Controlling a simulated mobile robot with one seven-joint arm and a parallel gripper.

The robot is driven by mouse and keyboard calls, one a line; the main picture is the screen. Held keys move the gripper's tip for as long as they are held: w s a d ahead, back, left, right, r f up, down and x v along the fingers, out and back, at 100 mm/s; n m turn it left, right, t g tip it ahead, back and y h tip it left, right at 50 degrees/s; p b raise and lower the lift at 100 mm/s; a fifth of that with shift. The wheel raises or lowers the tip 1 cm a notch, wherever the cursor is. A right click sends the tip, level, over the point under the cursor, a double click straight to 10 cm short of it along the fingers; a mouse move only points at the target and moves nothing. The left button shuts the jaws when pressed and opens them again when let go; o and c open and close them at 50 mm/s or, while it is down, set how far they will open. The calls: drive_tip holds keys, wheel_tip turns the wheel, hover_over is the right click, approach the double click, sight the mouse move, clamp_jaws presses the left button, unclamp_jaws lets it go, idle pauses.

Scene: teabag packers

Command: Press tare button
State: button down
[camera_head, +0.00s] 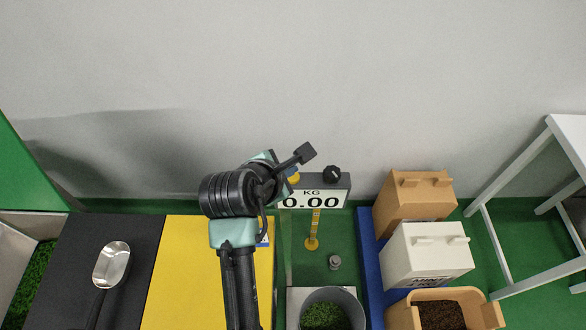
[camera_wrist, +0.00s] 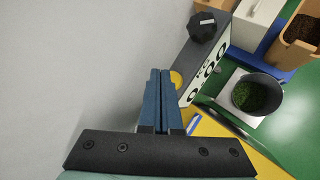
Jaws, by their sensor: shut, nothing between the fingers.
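The scale display (camera_head: 334,186) is a dark grey box with a white face that reads KG and 0.00. It also shows at a slant in the wrist view (camera_wrist: 190,88). A round yellow button (camera_head: 294,178) sits on its left end, partly hidden by my gripper. In the wrist view the yellow button (camera_wrist: 176,79) shows just to the right of the blue fingertips, partly covered by them. My gripper (camera_wrist: 160,72) is shut and empty, its fingers beside the button. I cannot tell whether they touch it. In the head view my wrist hides most of the fingers.
A black knob (camera_head: 332,174) stands on the display's right end. A grey pot of green leaves (camera_head: 348,306) sits on the scale plate below. Right are a brown box (camera_head: 432,208), a white box (camera_head: 425,264) and a tan bin (camera_head: 400,316). A metal scoop (camera_head: 111,262) lies left.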

idle(0.3)
wheel_tip(320, 180, up, 5)
drive_tip(key=p, duration=0.6)
drive_tip(key=shift+r, duration=0.15)
